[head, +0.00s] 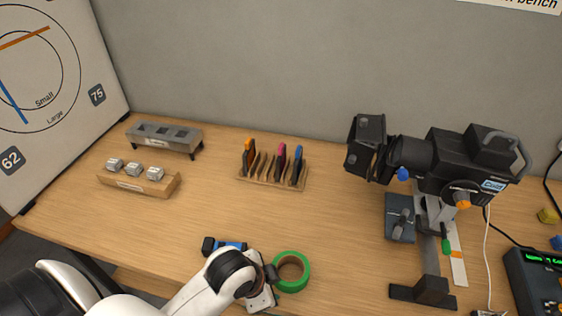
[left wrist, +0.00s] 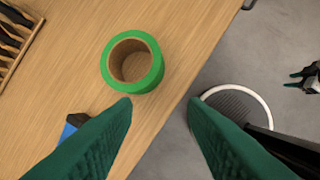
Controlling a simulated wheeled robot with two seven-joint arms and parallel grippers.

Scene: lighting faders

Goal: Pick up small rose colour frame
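A rose-pink frame (head: 281,158) stands upright in the wooden slotted rack (head: 270,186) at the back middle of the table. It is between an orange frame (head: 249,153) and a blue one (head: 297,163). Its size is hard to judge. My left gripper (head: 262,292) is low near the table's front edge, well in front of the rack. In the left wrist view the left gripper (left wrist: 160,108) has its green fingers wide apart with nothing between them. What looks like my right gripper (left wrist: 300,78) shows small at the right edge of that view, fingers apart.
A green tape roll (head: 304,274) lies beside my left gripper, with a blue and black object (head: 228,245) on its other side. A large black lamp (head: 455,165) on a stand fills the right. Blocks on a wooden holder (head: 150,187) and a grey stand (head: 180,134) are at left.

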